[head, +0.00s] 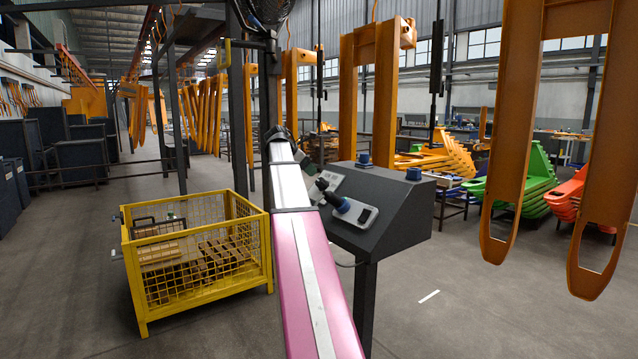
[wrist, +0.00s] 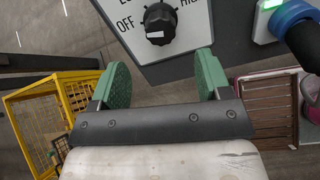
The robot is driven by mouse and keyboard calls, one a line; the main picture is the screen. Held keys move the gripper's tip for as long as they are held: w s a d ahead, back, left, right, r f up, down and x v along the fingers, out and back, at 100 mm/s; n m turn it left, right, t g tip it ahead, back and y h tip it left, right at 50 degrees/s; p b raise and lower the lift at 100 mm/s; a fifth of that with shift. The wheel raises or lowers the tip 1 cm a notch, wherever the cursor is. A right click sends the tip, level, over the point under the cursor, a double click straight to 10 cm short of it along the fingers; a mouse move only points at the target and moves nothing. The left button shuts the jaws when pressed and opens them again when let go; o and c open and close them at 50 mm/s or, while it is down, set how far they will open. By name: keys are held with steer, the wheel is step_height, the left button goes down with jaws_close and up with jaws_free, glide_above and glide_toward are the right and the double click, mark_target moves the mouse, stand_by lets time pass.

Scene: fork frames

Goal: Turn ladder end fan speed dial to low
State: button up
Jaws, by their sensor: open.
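The dial (wrist: 159,22) is a black knob on a white plate (wrist: 198,30) at the top of the wrist view. "OFF" is printed left of it; labels above it are cut off by the frame edge. A white mark shows on the knob's lower side. I cannot tell its setting. My gripper (wrist: 163,80) is open and empty, its green pads apart below the dial, not touching it. In the head view the plate (head: 329,185) is on the sloped dark console, partly hidden; my gripper (head: 308,167) is small beside it.
The dark console (head: 402,212) stands on a post. A blue-collared black handle (wrist: 290,14) is on a second plate, right of the dial plate. A yellow mesh crate (head: 195,299) stands left; orange forks (head: 507,130) hang right.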

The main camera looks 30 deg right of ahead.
mark_target(319, 180)
steer(key=x, duration=0.9)
steer(key=shift+w+f, duration=0.1)
steer(key=shift+f, duration=0.1)
steer(key=c, duration=0.9)
